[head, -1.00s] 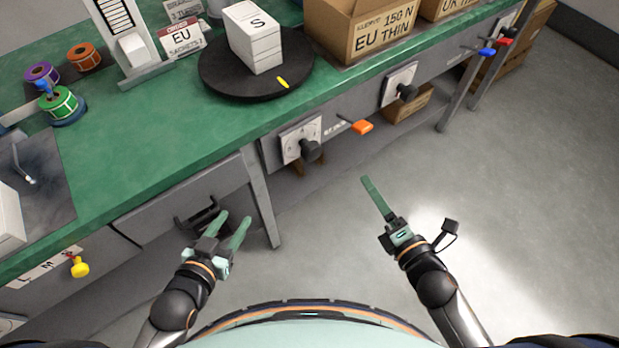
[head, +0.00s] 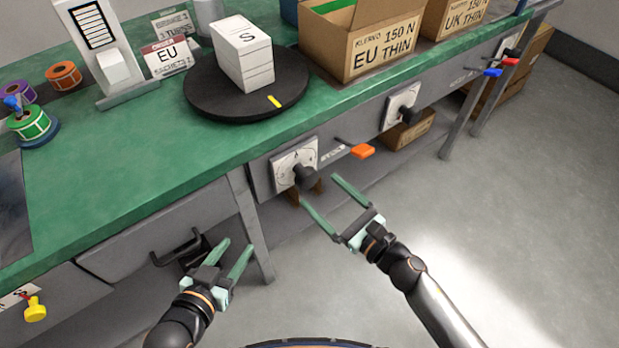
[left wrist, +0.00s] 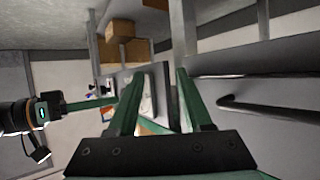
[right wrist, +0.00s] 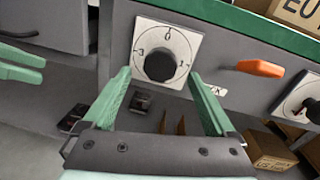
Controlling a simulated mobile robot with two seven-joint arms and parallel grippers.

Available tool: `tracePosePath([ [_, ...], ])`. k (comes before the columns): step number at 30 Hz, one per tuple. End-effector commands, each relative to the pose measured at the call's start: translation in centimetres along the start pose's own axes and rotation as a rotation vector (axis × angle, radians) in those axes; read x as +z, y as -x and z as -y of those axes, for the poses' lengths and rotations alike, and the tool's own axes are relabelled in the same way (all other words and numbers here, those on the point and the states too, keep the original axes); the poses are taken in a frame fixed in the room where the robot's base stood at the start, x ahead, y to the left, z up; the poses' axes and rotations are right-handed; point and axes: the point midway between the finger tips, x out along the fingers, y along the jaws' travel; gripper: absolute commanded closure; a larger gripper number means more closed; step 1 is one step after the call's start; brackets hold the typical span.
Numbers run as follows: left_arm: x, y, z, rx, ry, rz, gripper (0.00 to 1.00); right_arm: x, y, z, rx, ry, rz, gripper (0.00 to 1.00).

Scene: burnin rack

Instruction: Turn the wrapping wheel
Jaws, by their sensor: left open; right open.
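A round black turntable (head: 215,108) with a yellow mark on its rim sits on the green bench; it may be the wrapping wheel. A stack of white boxes marked S (head: 245,60) stands on it. Below, on the bench front, a black knob (head: 304,176) sits on a white dial plate; it also shows in the right wrist view (right wrist: 160,66). My right gripper (head: 318,190) is open and empty, its fingers pointing at this knob, seemingly short of it. My left gripper (head: 238,243) is open and empty near a dark drawer handle (head: 180,247).
An orange lever (head: 362,151) sticks out right of the dial. A second dial knob (head: 408,114) is further right. Open cartons (head: 365,45) stand on the bench, and a bench leg (head: 250,225) is between my grippers. The floor at right is clear.

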Motion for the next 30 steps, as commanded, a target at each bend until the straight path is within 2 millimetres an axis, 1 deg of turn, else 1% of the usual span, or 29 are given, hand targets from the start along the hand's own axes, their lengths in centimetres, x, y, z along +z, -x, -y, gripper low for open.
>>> tracePosePath([
  [1,0.3,0.0,-0.1,0.001,0.004,0.014,0.5,0.2,-1.1,0.0,0.0,0.0,0.003,0.09],
  [3,0.5,0.0,-0.1,0.002,0.006,0.02,0.5,0.1,-2.3,0.0,0.0,-0.001,0.002,0.09],
  [6,0.7,0.0,-0.1,0.002,0.007,0.026,0.5,0.0,-3.7,0.1,-0.001,-0.001,0.001,0.09],
  [9,0.7,0.0,-0.1,0.002,0.007,0.024,0.5,0.0,-4.6,0.0,-0.001,-0.001,0.001,0.09],
  [13,0.7,0.0,-0.1,0.002,0.006,0.022,0.5,0.0,-5.2,0.0,0.0,-0.001,0.0,0.09],
  [21,0.6,0.0,-0.1,0.001,0.006,0.021,0.5,0.0,-5.3,0.0,-0.001,-0.001,0.0,0.09],
  [30,0.6,0.0,-0.1,0.001,0.006,0.02,0.5,0.0,-5.3,0.0,0.0,-0.002,0.0,0.43],
])
